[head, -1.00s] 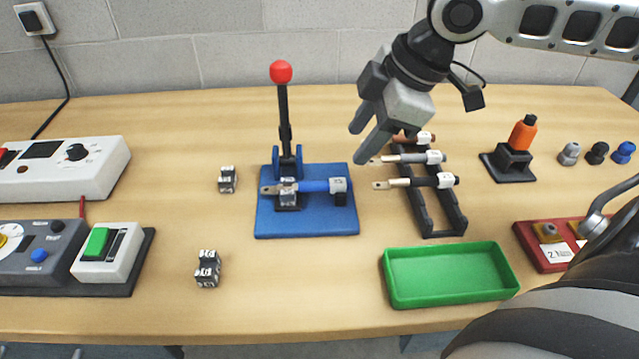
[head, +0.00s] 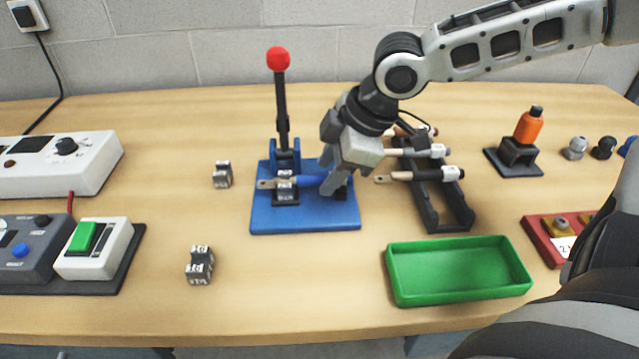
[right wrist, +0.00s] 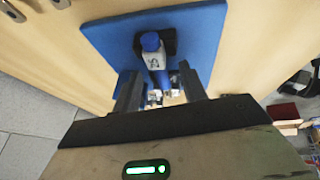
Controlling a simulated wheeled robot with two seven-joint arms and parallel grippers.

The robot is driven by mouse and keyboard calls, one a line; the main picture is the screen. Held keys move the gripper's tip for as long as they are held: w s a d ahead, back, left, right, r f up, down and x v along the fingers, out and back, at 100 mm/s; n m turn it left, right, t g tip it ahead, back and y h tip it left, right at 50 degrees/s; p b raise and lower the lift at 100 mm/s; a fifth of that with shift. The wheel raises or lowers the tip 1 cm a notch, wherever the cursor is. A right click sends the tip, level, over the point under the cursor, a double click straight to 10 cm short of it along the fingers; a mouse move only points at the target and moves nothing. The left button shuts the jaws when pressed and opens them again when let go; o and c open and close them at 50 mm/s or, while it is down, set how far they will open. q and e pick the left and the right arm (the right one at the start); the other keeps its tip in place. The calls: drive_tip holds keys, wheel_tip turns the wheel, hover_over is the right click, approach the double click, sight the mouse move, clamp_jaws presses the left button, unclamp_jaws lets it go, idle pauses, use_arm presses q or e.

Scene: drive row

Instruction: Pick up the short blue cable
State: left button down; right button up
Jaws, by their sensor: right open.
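The short blue cable (head: 311,181) lies across the tool with a red-knobbed lever (head: 282,110) on the blue base plate (head: 300,219). Its metal lug points left, and its right end is hidden behind my right gripper (head: 332,188). In the right wrist view the cable (right wrist: 151,42) shows a white label and a blue end cap. My right gripper (right wrist: 160,86) is open there, with one finger on each side of the cable's line. I cannot tell whether the fingers touch it. My left gripper is not in view.
A dark rack (head: 430,205) with other cables stands just right of the plate. A green tray (head: 458,299) lies in front of it. Small metal blocks (head: 222,175) (head: 200,265) lie left of the plate. An orange bottle (head: 528,125) stands at the right.

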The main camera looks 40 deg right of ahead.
drive_tip(key=shift+w+a+f, duration=0.1)
drive_tip(key=shift+w+f, duration=0.05)
drive_tip(key=shift+f, duration=0.2)
clamp_jaws()
drive_tip(key=shift+r, duration=0.15)
